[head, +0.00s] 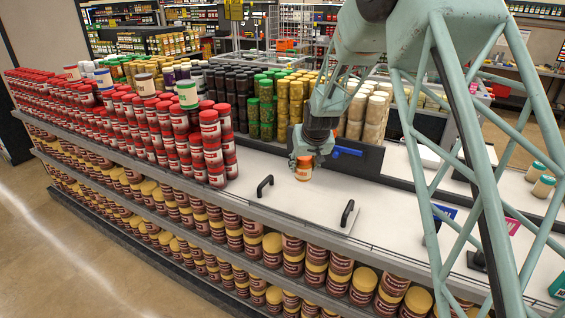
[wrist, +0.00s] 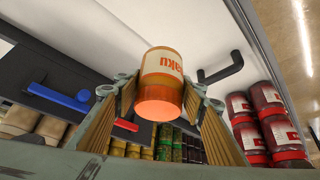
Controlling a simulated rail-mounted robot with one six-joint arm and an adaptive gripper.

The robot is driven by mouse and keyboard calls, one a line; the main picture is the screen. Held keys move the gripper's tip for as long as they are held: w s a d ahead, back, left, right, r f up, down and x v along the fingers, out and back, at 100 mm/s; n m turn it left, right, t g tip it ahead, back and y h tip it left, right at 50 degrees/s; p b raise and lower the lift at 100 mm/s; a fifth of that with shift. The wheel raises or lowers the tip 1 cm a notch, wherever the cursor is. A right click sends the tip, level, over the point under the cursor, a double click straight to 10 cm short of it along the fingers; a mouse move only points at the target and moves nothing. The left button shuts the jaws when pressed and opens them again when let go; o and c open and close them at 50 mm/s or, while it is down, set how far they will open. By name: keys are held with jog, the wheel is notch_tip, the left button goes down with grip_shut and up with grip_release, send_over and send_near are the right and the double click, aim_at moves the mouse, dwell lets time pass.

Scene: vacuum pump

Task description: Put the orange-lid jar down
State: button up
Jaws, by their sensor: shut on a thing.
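The orange-lid jar (head: 303,174) is held below my gripper (head: 304,161) in the head view, over the white shelf top. The jar has a pale label with orange lettering. In the wrist view the jar (wrist: 161,66) sits between the two fingers of my gripper (wrist: 158,100), its orange lid facing the camera. The gripper is shut on it. Its far end is against the white surface or just above it; I cannot tell which.
A white board (head: 305,205) with two black handles lies just in front of the jar. A dark panel with a blue handle (head: 347,151) stands behind. Red-lidded jars (head: 212,150) are stacked to the left. The white shelf top around the jar is mostly clear.

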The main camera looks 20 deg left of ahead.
jog(key=s+d+m+h, duration=0.1)
jog(key=s+d, duration=0.2)
jog(key=d, duration=0.6)
jog(key=s+d+m, duration=0.1)
jog(key=s+d, duration=0.3)
jog(key=d, duration=0.6)
jog(key=s+d+m+h, duration=0.1)
jog(key=s+d, duration=0.2)
jog(key=d, duration=0.6)
jog(key=s+d+f+m+b, duration=0.2)
jog(key=s+d+f+b, duration=0.4)
jog(key=s+d, duration=0.4)
jog(key=shift+d+f+t+h+b, duration=0.3)
jog(key=shift+d+f, duration=0.05)
jog(key=shift+d, duration=0.65)
